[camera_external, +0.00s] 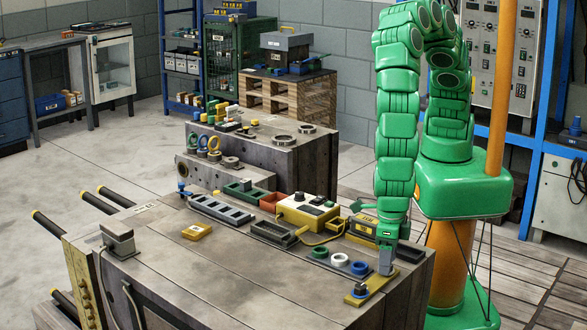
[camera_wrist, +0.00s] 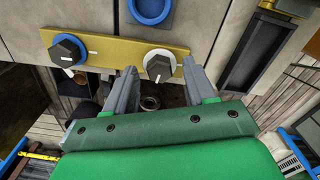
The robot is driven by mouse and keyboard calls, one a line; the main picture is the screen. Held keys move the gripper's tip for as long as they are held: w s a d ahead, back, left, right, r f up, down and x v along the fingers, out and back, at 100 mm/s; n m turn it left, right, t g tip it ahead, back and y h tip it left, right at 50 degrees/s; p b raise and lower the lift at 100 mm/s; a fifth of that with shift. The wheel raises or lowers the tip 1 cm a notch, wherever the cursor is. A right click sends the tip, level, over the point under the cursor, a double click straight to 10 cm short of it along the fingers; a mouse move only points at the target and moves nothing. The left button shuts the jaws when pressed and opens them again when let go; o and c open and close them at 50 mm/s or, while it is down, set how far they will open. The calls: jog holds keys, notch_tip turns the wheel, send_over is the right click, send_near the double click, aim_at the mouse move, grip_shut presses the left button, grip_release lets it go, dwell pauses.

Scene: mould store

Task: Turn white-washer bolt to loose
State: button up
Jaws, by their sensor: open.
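In the wrist view the white-washer bolt (camera_wrist: 158,64) has a dark head with a white mark pointing down the picture, over a white washer. It sits on the right part of a brass-coloured plate (camera_wrist: 115,48). The blue-washer bolt (camera_wrist: 68,50) is at the plate's left end, its mark pointing right. My gripper (camera_wrist: 160,65) is open, with one fingertip on each side of the white-washer bolt and a gap visible on both sides. In the external view my gripper (camera_external: 387,262) points down at the plate (camera_external: 372,284) and hides the white-washer bolt.
Green, white and blue rings (camera_external: 340,260) lie on the bench close behind the plate. A blue ring (camera_wrist: 152,8) shows above the plate in the wrist view. A yellow control box (camera_external: 308,212) and dark trays stand further left. The bench's front left is mostly clear.

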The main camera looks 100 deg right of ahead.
jog(key=shift+r, duration=3.3)
jog(key=w+d+r+m, duration=0.2)
jog(key=d+r+m, duration=0.55)
jog(key=d, duration=0.55)
jog(key=w+d+r+m, duration=0.2)
jog(key=d+r+m, duration=0.4)
jog(key=d+r, duration=0.5)
jog(key=s+d+r+m+g, duration=0.1)
jog(key=s+d+r+m, duration=0.1)
jog(key=s+d+m, duration=0.6)
jog(key=s+d+r+m, duration=0.2)
jog(key=s+d+m, duration=0.7)
jog(key=d, duration=0.5)
jog(key=shift+d+r+g, duration=0.15)
jog(key=shift+r+g, duration=0.2)
jog(key=shift+g, duration=0.05)
jog(key=shift+m, duration=0.25)
jog(key=shift+c, duration=0.5)
